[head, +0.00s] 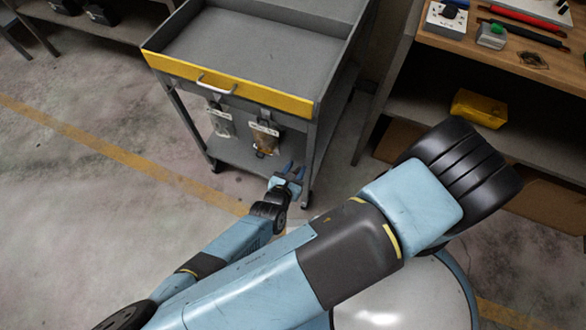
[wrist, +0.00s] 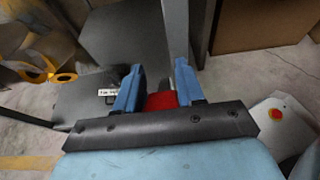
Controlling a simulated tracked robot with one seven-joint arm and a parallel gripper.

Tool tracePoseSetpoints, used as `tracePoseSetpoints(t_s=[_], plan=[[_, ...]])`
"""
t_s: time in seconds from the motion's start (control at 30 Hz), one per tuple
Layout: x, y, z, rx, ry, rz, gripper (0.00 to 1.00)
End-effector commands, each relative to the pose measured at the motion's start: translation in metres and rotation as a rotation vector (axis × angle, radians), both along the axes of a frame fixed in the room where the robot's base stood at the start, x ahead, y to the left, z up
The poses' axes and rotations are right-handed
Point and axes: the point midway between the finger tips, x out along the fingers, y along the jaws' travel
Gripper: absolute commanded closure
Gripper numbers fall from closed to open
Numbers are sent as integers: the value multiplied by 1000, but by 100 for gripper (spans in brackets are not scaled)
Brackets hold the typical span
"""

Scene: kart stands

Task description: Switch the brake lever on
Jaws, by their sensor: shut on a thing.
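The red brake lever (wrist: 162,101) shows in the wrist view between the two blue fingers of my gripper (wrist: 158,84). My gripper is shut on it, and the fingers hide part of it. In the head view my gripper (head: 291,170) is low at the front right corner of the grey cart (head: 335,60), beside its corner post. The lever cannot be made out in the head view. The cart post (wrist: 177,30) rises just beyond the fingers in the wrist view. The lever's exact setting cannot be told.
The cart has a yellow front edge (head: 225,82) with a white handle (head: 216,85). Labelled bags (head: 265,142) hang below it. A wooden workbench (head: 470,30) with tools stands at the right, with a yellow bin (head: 479,108) beneath. Floor left of the cart is clear.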

Motion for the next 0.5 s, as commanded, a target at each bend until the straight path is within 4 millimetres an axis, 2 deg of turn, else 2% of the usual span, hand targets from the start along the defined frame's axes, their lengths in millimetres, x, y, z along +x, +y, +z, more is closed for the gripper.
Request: tracePoseSetpoints(t_s=[0.03,0.23,0.27,0.47,0.5], plan=[[2,5,0,7,-3,3,100],[2,5,0,7,-3,3,100],[2,5,0,7,-3,3,60],[1,3,0,4,-2,1,41],[1,2,0,4,-2,1,40]])
